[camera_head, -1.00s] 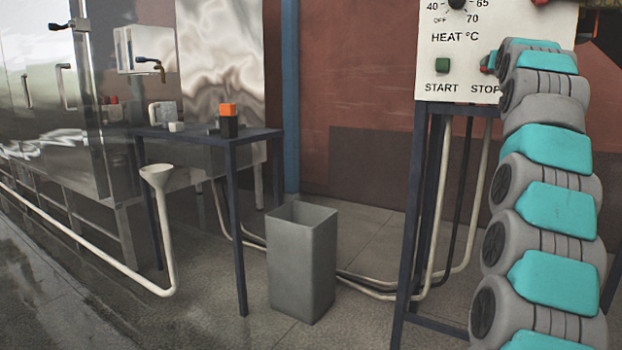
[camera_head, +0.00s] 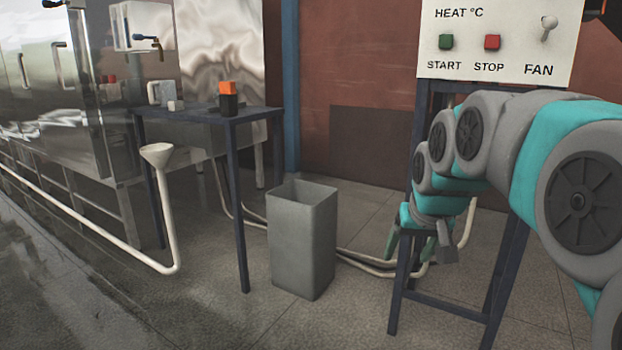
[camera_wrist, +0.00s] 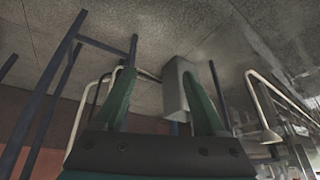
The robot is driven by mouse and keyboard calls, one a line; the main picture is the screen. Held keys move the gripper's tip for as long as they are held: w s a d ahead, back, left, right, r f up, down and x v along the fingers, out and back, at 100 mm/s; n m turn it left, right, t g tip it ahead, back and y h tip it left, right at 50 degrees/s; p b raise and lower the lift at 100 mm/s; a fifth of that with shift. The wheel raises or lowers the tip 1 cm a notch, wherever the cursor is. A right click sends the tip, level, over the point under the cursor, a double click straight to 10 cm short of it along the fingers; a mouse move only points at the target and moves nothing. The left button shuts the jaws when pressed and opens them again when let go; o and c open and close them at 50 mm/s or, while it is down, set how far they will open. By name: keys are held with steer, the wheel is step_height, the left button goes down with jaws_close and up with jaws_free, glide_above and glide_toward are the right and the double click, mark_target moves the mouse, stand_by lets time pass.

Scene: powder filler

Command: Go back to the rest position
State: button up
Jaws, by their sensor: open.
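My gripper (camera_head: 408,256) hangs pointing down in front of the control panel's dark stand (camera_head: 402,290) at the right of the head view. The arm folds over from the right edge above it. In the wrist view my gripper (camera_wrist: 158,74) shows its two green fingers spread apart with nothing between them. The gripper is partly hidden by its own wrist in the head view.
The control panel (camera_head: 505,45) stands close behind my arm. A grey bin (camera_head: 303,245) is left of my gripper. A dark table (camera_head: 190,122) holds an orange-and-black item (camera_head: 229,98). A funnel pipe (camera_head: 163,200) stands further left. Floor in front is clear.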

steer(key=s+a+f+g, duration=0.1)
steer(key=s+f+g, duration=0.1)
steer(key=s+f, duration=0.4)
steer(key=s+a+f+g, duration=0.1)
steer(key=s+f, duration=0.4)
steer(key=s, duration=1)
steer(key=s+a+f+g, duration=0.1)
steer(key=s+f+g, duration=0.3)
steer(key=s, duration=0.7)
step_height(320, 180, down, 3)
steer(key=shift+r+n, duration=0.2)
steer(key=shift+n, duration=0.2)
